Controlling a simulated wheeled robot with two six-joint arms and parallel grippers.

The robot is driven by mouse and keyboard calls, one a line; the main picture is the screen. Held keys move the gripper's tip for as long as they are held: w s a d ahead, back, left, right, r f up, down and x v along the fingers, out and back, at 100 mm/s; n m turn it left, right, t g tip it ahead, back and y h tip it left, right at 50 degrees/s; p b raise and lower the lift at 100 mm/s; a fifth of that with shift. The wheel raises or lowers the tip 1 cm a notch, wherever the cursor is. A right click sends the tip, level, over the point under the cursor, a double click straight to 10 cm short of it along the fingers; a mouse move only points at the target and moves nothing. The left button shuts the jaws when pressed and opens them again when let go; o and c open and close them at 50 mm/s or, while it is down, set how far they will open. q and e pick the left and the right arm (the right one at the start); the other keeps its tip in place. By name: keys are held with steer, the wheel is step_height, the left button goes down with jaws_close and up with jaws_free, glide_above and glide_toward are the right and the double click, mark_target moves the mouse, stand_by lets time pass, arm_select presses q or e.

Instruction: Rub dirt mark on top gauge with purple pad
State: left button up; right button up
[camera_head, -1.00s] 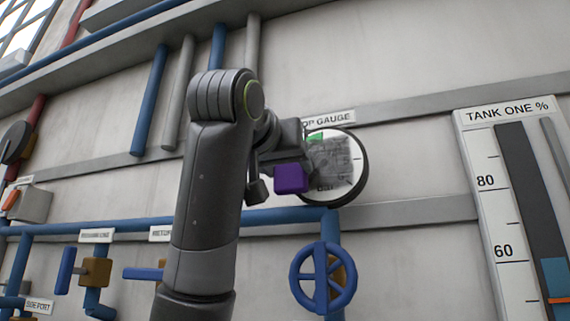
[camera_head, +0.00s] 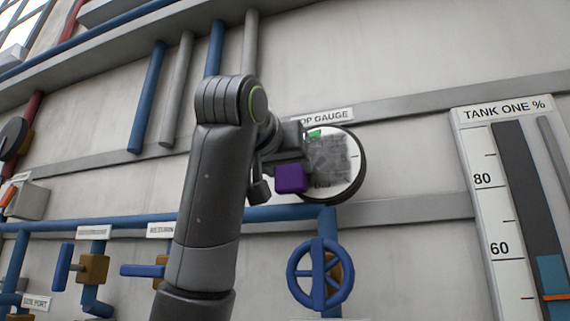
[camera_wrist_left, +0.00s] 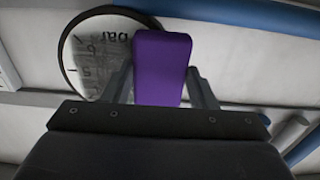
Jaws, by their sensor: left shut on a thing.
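The top gauge (camera_head: 352,177) is a round white dial with a dark rim on the wall, under a label reading TOP GAUGE (camera_head: 325,116). A grey, smudgy dirt mark (camera_head: 330,158) covers much of its face, with a bit of green at the upper left. My left gripper (camera_head: 272,172) is shut on the purple pad (camera_head: 291,179), which overlaps the dial's lower left in the head view. In the left wrist view the pad (camera_wrist_left: 161,68) sits between the fingers beside the gauge (camera_wrist_left: 92,62). I cannot tell whether it touches the dial. My right gripper is not in view.
A blue pipe (camera_head: 270,213) runs below the gauge, with a blue valve wheel (camera_head: 320,273) under it. A TANK ONE % level panel (camera_head: 490,200) stands at the right. Blue and grey pipes rise at the upper left. The wall right of the gauge is clear.

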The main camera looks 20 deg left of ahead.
arm_select(q)
steer(key=shift+w, duration=0.3)
steer(key=shift+d, duration=0.15)
